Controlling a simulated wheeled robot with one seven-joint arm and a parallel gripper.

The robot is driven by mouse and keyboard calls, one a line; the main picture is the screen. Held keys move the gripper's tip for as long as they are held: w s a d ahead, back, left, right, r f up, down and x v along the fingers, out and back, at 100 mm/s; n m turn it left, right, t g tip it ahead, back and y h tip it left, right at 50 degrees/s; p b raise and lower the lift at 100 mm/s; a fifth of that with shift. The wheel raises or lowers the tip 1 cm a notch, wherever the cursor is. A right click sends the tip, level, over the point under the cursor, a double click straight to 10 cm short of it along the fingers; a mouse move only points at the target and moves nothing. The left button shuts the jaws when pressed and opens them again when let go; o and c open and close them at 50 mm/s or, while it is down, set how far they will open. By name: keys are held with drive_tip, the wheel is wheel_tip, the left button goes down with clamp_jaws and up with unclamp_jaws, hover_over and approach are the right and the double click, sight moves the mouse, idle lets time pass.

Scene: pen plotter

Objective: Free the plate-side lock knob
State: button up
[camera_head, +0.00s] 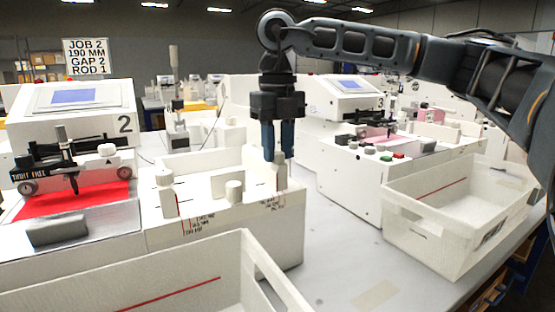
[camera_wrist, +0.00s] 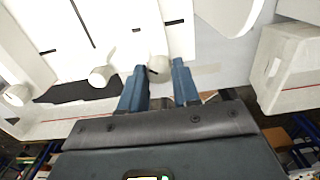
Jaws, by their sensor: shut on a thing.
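My gripper (camera_head: 279,157) points straight down at the right end of the white unit beside plotter 2. Its blue fingers are closed around a pale upright knob (camera_head: 280,177), which also shows between the fingertips in the wrist view (camera_wrist: 158,70). Two more pale knobs stand along the same front ledge, a middle one (camera_head: 234,191) and a left one (camera_head: 168,198). Small print and red marks show on the front face below them, too small to read surely. I cannot tell from the print which knob is the plate-side lock.
Plotter 3 (camera_head: 350,180) stands behind right. White bins stand at front (camera_head: 165,265) and right (camera_head: 420,240). A sign (camera_head: 86,57) reads JOB 2, 190 MM, GAP 2, ROD 1.

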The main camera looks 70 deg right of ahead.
sight(278, 153)
drive_tip(key=n+b, duration=0.1)
drive_tip(key=n, duration=0.2)
drive_tip(key=shift+f+n+b, duration=0.1)
drive_tip(key=shift+n+b, duration=0.2)
drive_tip(key=shift+b, duration=0.1)
drive_tip(key=shift+n+b, duration=0.6)
drive_tip(key=shift+n, duration=1.3)
drive_tip(key=o, duration=1.1)
drive_tip(key=shift+c, duration=0.2)
drive_tip(key=shift+r+p, duration=0.4)
drive_tip(key=shift+r, duration=3.6)
